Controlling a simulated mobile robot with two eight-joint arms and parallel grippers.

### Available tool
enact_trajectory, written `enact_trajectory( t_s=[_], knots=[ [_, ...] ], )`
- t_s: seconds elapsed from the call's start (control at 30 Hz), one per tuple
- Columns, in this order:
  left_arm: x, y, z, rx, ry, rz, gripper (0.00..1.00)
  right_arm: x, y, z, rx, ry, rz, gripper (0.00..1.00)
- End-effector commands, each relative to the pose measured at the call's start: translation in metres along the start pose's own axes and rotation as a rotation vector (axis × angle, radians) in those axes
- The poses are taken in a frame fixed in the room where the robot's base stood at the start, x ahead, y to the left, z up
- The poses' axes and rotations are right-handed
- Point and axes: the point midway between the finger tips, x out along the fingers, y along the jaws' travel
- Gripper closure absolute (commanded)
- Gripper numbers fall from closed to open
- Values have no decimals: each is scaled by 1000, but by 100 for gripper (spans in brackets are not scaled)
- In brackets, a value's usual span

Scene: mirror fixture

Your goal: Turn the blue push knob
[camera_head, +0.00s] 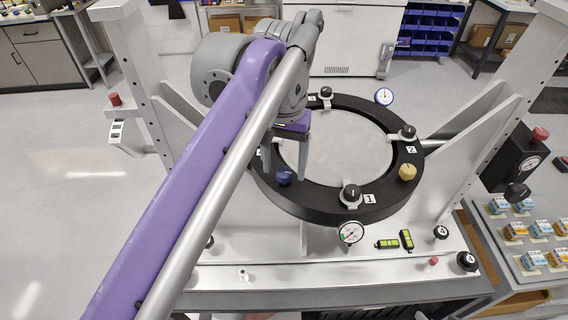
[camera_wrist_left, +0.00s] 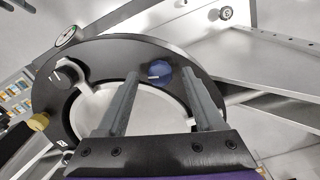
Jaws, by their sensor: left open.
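The blue push knob (camera_head: 284,176) sits on the front-left part of the black ring (camera_head: 318,207) of the mirror fixture. It also shows in the left wrist view (camera_wrist_left: 159,72). My left gripper (camera_head: 285,172) points down over this side of the ring, open and empty. In the left wrist view its two fingers (camera_wrist_left: 160,76) stand apart, and the knob appears between their tips. I cannot tell how much height separates the tips from the knob. My right gripper is in neither view.
The ring also carries a yellow knob (camera_head: 407,172), several black clamp knobs, and a dial gauge (camera_head: 351,233) at its front. White uprights flank the fixture. Two small green-and-black levels (camera_head: 387,243) lie on the front plate. A side table (camera_head: 510,250) with small boxes stands at right.

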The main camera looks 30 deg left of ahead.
Motion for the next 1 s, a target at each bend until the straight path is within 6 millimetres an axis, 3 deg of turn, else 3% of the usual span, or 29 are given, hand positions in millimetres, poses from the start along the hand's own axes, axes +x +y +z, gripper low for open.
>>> enact_trajectory(
  t_s=[0.5, 0.67, 1.0],
  knots=[
    [-92, 0, -1, 0, 2, 0, 31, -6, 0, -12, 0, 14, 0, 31],
    [-102, 0, -1, 0, 1, 0, 31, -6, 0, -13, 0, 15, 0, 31],
    [-103, 0, 0, 0, 0, 0, 31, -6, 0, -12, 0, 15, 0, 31]
  ],
)
